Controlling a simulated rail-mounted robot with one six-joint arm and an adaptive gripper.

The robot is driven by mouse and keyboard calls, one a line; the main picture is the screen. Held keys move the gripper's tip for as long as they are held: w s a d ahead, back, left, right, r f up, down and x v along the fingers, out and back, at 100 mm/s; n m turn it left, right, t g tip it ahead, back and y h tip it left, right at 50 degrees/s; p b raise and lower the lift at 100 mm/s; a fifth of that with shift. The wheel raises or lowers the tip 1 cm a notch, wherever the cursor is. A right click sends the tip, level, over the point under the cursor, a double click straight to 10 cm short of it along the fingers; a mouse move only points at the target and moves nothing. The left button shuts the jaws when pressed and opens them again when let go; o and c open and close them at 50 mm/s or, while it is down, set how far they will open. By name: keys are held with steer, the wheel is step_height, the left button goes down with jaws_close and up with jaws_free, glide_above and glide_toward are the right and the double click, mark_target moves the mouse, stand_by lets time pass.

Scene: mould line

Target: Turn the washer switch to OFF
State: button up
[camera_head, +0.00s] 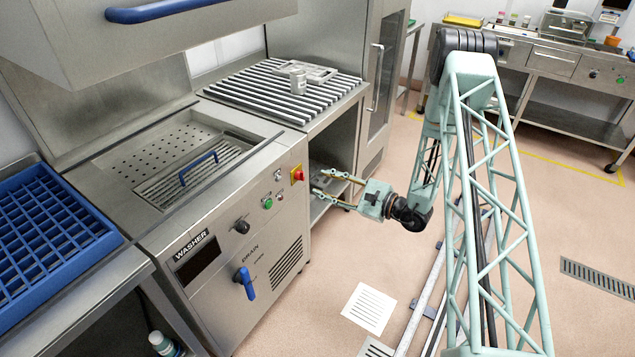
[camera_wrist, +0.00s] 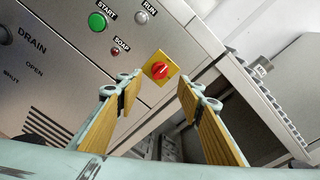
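The washer (camera_head: 215,265) is a steel cabinet with a "WASHER" label on its front. Its switch is a red knob on a yellow plate (camera_head: 298,174), at the right end of the front panel. In the wrist view the red knob (camera_wrist: 158,70) shows ahead, between and beyond the fingers. My gripper (camera_head: 325,186) is open and empty, in front of the washer's right end. Its two wood-coloured finger pads (camera_wrist: 160,105) stand apart, with a gap to the knob. I cannot read which position the knob points to.
A green START button (camera_wrist: 97,21), a RUN lamp (camera_wrist: 141,18) and a small red SOUR-like lamp (camera_wrist: 115,51) sit close to the switch. A blue drain handle (camera_head: 245,283) juts out lower left. A slatted table (camera_head: 340,95) adjoins at the right. Floor in front is open.

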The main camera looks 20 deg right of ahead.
steer(key=shift+v, duration=1.3)
steer(key=s+a+r+n+g+y, duration=0.2)
steer(key=s+a+r+n+g, duration=0.15)
steer(key=a+r, duration=0.5)
steer(key=s+a+r+n+g+y, duration=0.25)
steer(key=s+a+r, duration=0.2)
steer(key=r, duration=0.65)
steer(key=s+a+r+n+g+h, duration=0.1)
steer(key=s+a+r+n+g, duration=0.25)
steer(key=s+r, duration=0.3)
steer(key=s+a+r+n+g+h, duration=0.25)
steer(key=s+a+r, duration=0.2)
steer(key=s, duration=0.35)
steer(key=s+d+r+n+g+h, duration=0.15)
steer(key=s+r, duration=0.25)
steer(key=s, duration=0.4)
steer(key=s+r+n+h, duration=0.3)
steer(key=s, duration=0.6)
steer(key=s+d+r+n+t+h, duration=0.2)
steer(key=s+d+r+h, duration=0.1)
steer(key=s+d, duration=0.3)
steer(key=s+d+r+n+t+h, duration=0.2)
steer(key=s+d+r+t+h, duration=0.1)
steer(key=s+d, duration=0.3)
steer(key=shift+s+r+h, duration=0.35)
steer(key=shift+s+h, duration=0.4)
steer(key=shift+s, duration=0.3)
